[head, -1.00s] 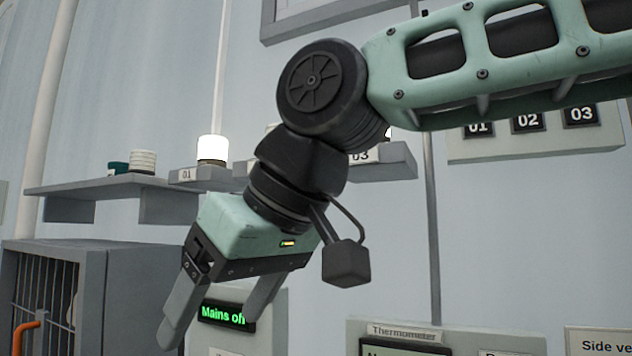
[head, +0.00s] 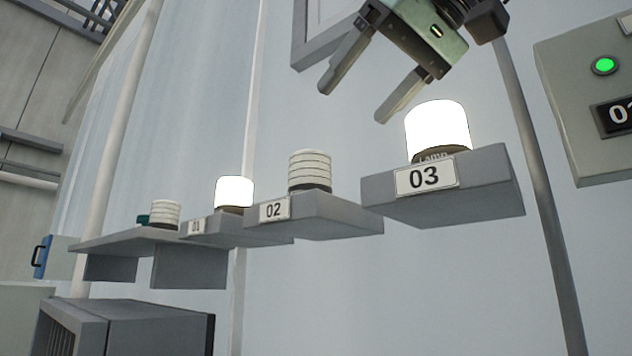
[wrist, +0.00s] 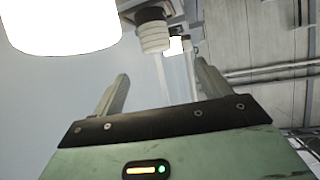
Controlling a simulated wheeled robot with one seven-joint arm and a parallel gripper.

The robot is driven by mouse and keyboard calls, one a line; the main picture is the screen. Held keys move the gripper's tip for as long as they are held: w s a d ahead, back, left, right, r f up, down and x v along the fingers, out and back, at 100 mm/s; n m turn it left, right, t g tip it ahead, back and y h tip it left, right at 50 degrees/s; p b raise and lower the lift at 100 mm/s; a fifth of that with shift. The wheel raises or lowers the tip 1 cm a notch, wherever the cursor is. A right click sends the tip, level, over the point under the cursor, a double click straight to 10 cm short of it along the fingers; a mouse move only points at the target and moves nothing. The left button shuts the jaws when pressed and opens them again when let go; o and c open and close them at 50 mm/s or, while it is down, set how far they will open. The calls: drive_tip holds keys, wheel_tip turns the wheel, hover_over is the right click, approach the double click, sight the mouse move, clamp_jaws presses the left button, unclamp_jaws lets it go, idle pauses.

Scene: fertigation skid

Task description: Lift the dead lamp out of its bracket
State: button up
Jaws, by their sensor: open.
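The unlit lamp (head: 310,171), white and ribbed, stands upright in the bracket labelled 02 (head: 330,215). It also shows in the wrist view (wrist: 154,36), beyond the fingertips and roughly between them. My gripper (head: 352,104) is open and empty, its fingers pointing down and left in the head view. It is up and to the right of the unlit lamp, apart from it. A glowing lamp (head: 437,128) stands in bracket 03 (head: 480,185), just right of and below my fingers in the head view. Another glowing lamp (head: 234,192) stands in bracket 01 (head: 230,228).
The glowing lamp of bracket 03 looms large at the wrist view's upper left (wrist: 60,25). A shelf (head: 110,243) at left carries another ribbed white lamp (head: 165,213) and a teal item (head: 143,219). A panel with a green light (head: 604,65) is at right.

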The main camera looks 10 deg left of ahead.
sight(314, 152)
drive_tip(key=p+x, duration=0.2)
drive_tip(key=x, duration=0.7)
drive_tip(key=shift+w+a, duration=0.1)
drive_tip(key=shift+a, duration=0.05)
drive_tip(key=p+x, duration=0.1)
drive_tip(key=x, duration=0.1)
drive_tip(key=p+x, duration=0.1)
drive_tip(key=x, duration=0.1)
drive_tip(key=shift+w+r+p, duration=0.1)
drive_tip(key=shift+w+p, duration=0.25)
drive_tip(key=shift+w+a+f, duration=0.15)
drive_tip(key=shift+w+f, duration=0.15)
drive_tip(key=c, duration=1.2)
